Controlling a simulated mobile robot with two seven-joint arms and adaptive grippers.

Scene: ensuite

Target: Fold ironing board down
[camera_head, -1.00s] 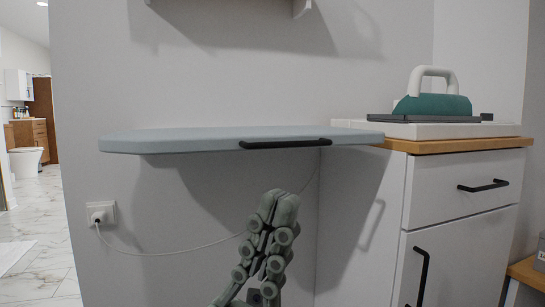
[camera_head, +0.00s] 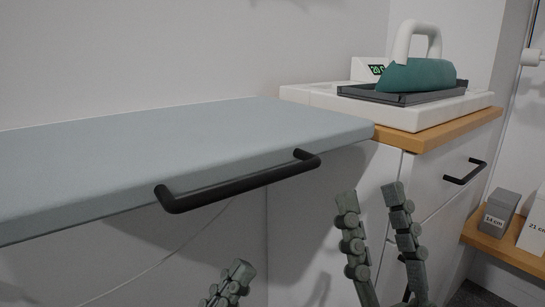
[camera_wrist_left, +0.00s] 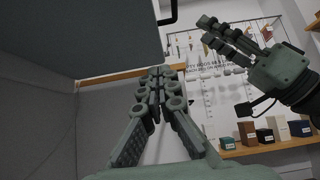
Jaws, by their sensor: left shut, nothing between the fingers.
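The ironing board (camera_head: 180,140) is a pale blue-grey flat board standing out level from the wall. A black bar handle (camera_head: 240,186) is fixed along its front edge. My left gripper (camera_head: 232,280) is shut and empty, low in the head view, below the board and apart from the handle. In the left wrist view, its fingers (camera_wrist_left: 158,76) are together beneath the board's dark underside (camera_wrist_left: 80,35), and part of the handle (camera_wrist_left: 168,12) shows at the top. My right gripper (camera_head: 370,192) is open and empty, right of and below the handle, in front of the cabinet; it also shows in the left wrist view (camera_wrist_left: 228,40).
A teal iron (camera_head: 418,76) rests on a grey tray on a white base atop the wooden-topped cabinet (camera_head: 440,130), right of the board. Labelled boxes (camera_head: 500,213) stand on a low wooden shelf (camera_head: 500,246) at right. A thin cable hangs below the board.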

